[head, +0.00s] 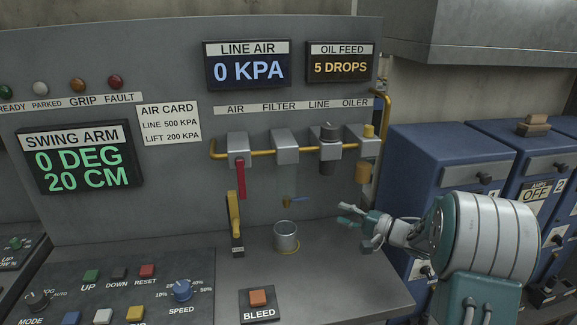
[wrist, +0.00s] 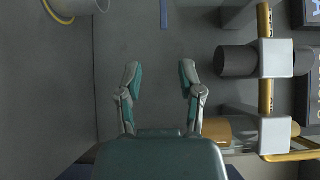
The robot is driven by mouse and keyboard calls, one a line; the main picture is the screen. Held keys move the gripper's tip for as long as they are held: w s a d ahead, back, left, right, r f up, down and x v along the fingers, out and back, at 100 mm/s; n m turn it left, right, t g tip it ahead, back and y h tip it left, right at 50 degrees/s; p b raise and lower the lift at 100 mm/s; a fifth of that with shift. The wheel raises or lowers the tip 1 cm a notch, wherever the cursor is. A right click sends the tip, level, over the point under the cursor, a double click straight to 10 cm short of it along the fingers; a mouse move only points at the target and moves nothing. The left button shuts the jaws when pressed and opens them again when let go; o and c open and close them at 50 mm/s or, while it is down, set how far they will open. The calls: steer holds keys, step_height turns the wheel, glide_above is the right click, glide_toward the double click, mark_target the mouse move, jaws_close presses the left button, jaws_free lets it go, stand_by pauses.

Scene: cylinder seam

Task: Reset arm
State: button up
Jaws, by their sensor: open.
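The red RESET button (head: 147,272) is on the console at lower left, well away from the gripper. The SWING ARM display (head: 80,160) reads 0 DEG and 20 CM. The panel lamps (head: 78,85) are labelled READY, PARKED, GRIP and FAULT; I cannot tell which are lit.
The yellow air pipe (head: 262,153) carries the filter and oiler blocks above and left of the gripper. LINE AIR (head: 247,66) reads 0 KPA; OIL FEED (head: 340,64) reads 5 DROPS. A BLEED button (head: 258,298) sits at front. Blue cabinets (head: 420,160) stand at right.

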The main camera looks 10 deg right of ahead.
step_height(320, 180, up, 8)
steer(key=w+a+n+t+h, duration=0.1)
steer(key=w+t+h, duration=0.15)
steer(key=h, duration=0.45)
steer(key=s+r+h, duration=0.4)
steer(key=s+h, duration=0.3)
steer(key=s+a+f+n+g, duration=0.2)
steer(key=s+a+g, duration=0.1)
steer(key=s, duration=0.6)
steer(key=s+a+f+n+g, duration=0.3)
steer(key=s+a, duration=0.1)
steer(key=s, duration=0.5)
steer(key=s+a+f+n+g+y, duration=0.1)
steer(key=s+a+f+n+g, duration=0.1)
steer(key=s, duration=0.8)
steer(key=shift+a+f+n+g, duration=0.15)
steer(key=shift+a+n+g, duration=0.25)
steer(key=shift+a+g, duration=0.5)
